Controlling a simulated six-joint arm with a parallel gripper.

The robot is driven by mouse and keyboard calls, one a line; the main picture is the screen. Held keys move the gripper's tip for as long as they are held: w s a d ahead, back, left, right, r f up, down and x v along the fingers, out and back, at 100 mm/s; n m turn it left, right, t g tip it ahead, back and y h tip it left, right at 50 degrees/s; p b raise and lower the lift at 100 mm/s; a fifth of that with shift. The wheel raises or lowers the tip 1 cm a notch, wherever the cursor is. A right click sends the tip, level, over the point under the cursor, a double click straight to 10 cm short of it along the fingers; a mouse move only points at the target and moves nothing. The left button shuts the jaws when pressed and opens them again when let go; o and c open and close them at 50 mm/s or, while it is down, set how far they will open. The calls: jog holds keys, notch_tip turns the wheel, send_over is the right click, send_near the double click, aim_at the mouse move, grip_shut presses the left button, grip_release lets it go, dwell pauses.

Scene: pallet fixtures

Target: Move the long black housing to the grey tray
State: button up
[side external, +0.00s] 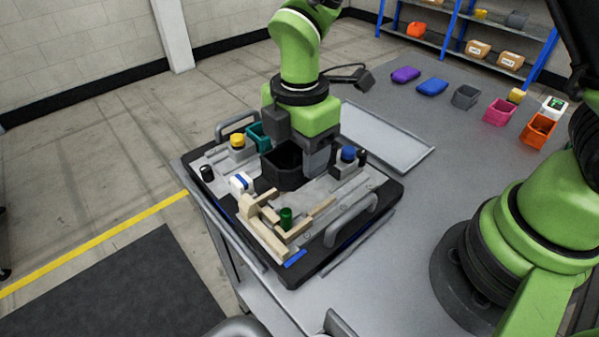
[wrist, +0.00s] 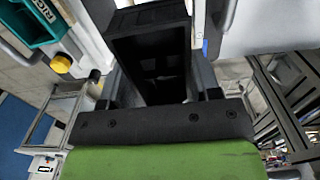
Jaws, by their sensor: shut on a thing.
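The long black housing (side external: 283,168) is a dark open-topped box over the middle of the pallet fixture (side external: 340,238). My gripper (side external: 297,158) is above it and shut on it. In the wrist view the housing (wrist: 150,45) sits between my two fingers, its hollow inside facing the camera. I cannot tell whether its underside touches the fixture. The grey tray (side external: 412,158) is a flat, shallow, empty tray on the table, behind and to the right of the fixture. My wrist hides part of its left end.
On the fixture are a teal bin (side external: 258,136), a yellow-capped block (side external: 238,141), a blue-capped block (side external: 348,155), a green cylinder (side external: 286,218) and wooden pieces (side external: 265,232). Coloured bins, including a pink one (side external: 499,112), stand at the table's far right.

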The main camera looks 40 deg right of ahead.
jog(key=d+r, duration=0.1)
jog(key=w+d+r, duration=0.1)
jog(key=d, duration=0.1)
jog(key=shift+d+r, duration=0.1)
jog(key=w+d+f, duration=0.1)
jog(key=d, duration=1)
send_over(400, 150)
notch_tip(400, 150, down, 7)
jog(key=shift+s+r, duration=0.1)
jog(key=shift+f, duration=2.3)
jog(key=shift+f, duration=0.15)
jog(key=o, duration=1)
